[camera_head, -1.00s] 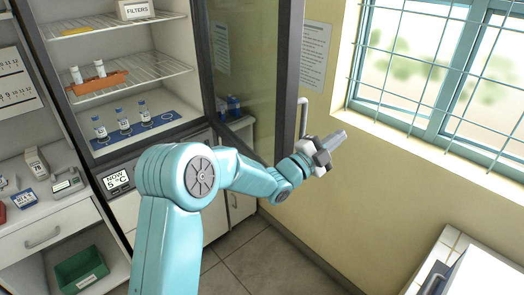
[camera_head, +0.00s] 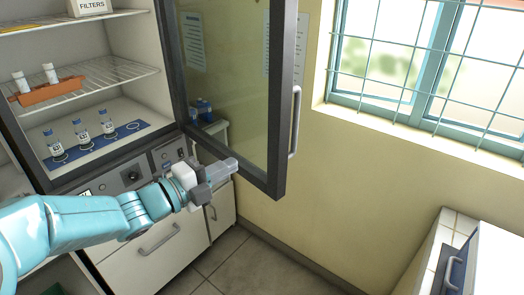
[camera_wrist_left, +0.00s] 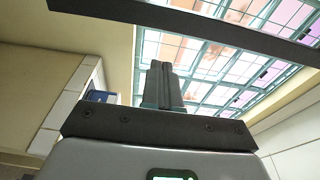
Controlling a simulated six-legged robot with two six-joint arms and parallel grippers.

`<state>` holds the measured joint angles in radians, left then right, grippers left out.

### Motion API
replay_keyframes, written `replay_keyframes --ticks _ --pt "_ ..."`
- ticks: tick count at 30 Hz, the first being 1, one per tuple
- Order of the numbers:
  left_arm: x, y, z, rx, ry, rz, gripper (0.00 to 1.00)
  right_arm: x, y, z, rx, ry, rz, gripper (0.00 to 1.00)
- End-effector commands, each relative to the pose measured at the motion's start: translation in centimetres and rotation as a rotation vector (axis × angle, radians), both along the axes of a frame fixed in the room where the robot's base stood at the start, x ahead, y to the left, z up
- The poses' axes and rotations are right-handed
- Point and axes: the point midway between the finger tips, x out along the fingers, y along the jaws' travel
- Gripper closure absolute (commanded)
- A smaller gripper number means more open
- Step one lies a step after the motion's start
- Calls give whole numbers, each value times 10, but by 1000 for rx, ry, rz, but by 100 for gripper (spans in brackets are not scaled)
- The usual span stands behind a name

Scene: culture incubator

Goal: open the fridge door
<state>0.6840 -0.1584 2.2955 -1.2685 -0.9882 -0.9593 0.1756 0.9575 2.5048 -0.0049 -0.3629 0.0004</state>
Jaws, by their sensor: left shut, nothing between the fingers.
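The fridge door (camera_head: 280,110), dark-framed with a glass pane, stands wide open, swung out to the right of the fridge (camera_head: 90,105). Its pale vertical handle (camera_head: 295,122) is on the door's outer side. My left gripper (camera_head: 232,165) is shut and empty, in front of the door's lower part and left of the handle, apart from the handle. In the left wrist view my shut fingers (camera_wrist_left: 162,85) point up toward the window, with a dark bar, likely the door frame (camera_wrist_left: 200,28), crossing beyond them. My right gripper is not in view.
Inside the fridge, an orange rack (camera_head: 50,90) with vials stands on a wire shelf, and several vials stand on a blue mat (camera_head: 130,128) below. A barred window (camera_head: 430,70) is at right. A white-tiled counter (camera_head: 440,245) stands at lower right. Floor between is clear.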

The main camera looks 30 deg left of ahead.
Motion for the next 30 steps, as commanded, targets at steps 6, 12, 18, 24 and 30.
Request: replay_keyframes --ticks 6,12,18,24,30 --pt "4 8 -4 8 0 33 100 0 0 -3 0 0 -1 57" --pt "40 -2 -2 6 1 29 100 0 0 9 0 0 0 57" --pt "82 -10 -2 7 3 30 100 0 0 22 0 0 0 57" --pt "114 -15 -2 7 1 32 100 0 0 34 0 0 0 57" --pt "129 -18 -4 8 1 34 100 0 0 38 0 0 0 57"
